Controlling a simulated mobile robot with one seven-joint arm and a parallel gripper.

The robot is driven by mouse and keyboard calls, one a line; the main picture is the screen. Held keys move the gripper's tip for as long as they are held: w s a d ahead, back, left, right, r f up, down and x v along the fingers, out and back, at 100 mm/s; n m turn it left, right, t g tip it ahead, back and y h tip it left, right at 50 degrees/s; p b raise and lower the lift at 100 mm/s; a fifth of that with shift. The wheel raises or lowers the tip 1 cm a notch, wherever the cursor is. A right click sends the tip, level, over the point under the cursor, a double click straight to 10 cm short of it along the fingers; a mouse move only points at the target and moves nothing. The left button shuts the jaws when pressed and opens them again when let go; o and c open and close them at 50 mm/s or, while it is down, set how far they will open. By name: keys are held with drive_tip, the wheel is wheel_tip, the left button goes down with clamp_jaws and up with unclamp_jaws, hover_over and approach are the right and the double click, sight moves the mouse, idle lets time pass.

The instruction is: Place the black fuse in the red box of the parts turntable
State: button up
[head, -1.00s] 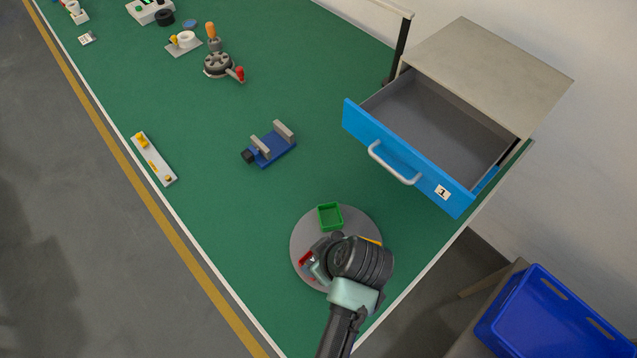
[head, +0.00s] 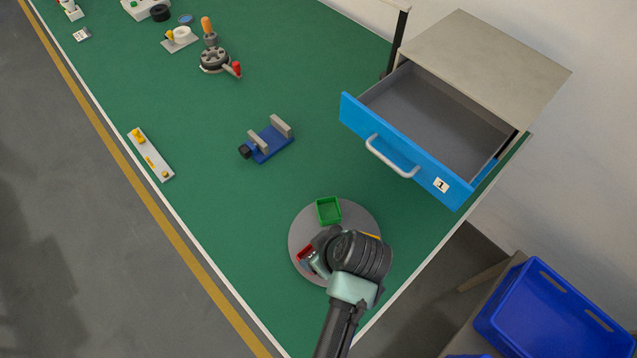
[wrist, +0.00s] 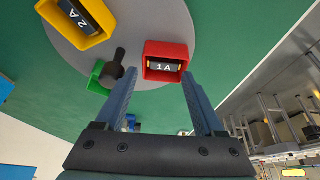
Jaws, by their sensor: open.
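The parts turntable (head: 296,232) is a grey disc on the green bench. Its red box (head: 305,251) is at the disc's left side and also shows in the wrist view (wrist: 151,50). A black fuse marked 1A (wrist: 164,66) lies inside the red box, with pale ends. My gripper (head: 318,264) is just by the red box. In the wrist view my gripper (wrist: 166,82) is open, its two fingers apart either side of the red box's near edge, with nothing held between them. Whether a finger touches the box, I cannot tell.
The turntable also carries a green box (head: 328,211) and a yellow box (wrist: 75,32) holding a black piece marked 2A. A black knob (wrist: 116,62) stands between the boxes. An open blue drawer (head: 400,150) is behind, and a blue vise (head: 266,145) is farther left.

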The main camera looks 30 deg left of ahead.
drive_tip(key=shift+s+f, duration=0.55)
drive_tip(key=shift+r, duration=0.3)
drive_tip(key=w+p+v, duration=0.1)
drive_tip(key=v, duration=1.2)
drive_tip(key=w+d+r+m+t+h, duration=0.1)
drive_tip(key=w+r+m+t, duration=0.2)
drive_tip(key=w+r+t, duration=0.55)
drive_tip(key=w+d+r+m+t, duration=0.1)
drive_tip(key=w+r+m+t, duration=0.3)
drive_tip(key=w+r, duration=0.9)
drive_tip(key=s+d+r+m+t+h, duration=0.1)
drive_tip(key=s+r+m+t, duration=0.15)
drive_tip(key=r, duration=0.85)
drive_tip(key=s+d+r+m+t, duration=0.1)
drive_tip(key=s+d+r+t, duration=0.15)
drive_tip(key=r, duration=0.75)
drive_tip(key=s+r+m+t+h, duration=0.1)
drive_tip(key=s+r+t, duration=0.3)
drive_tip(key=r, duration=0.4)
drive_tip(key=s+r+m+t+h, duration=0.1)
drive_tip(key=s+r+t, duration=0.3)
drive_tip(key=r, duration=0.4)
drive_tip(key=shift+s+d+r+m, duration=0.25)
drive_tip(key=shift+s+d+m, duration=0.2)
drive_tip(key=shift+s+m, duration=0.3)
drive_tip(key=shift+f, duration=0.15)
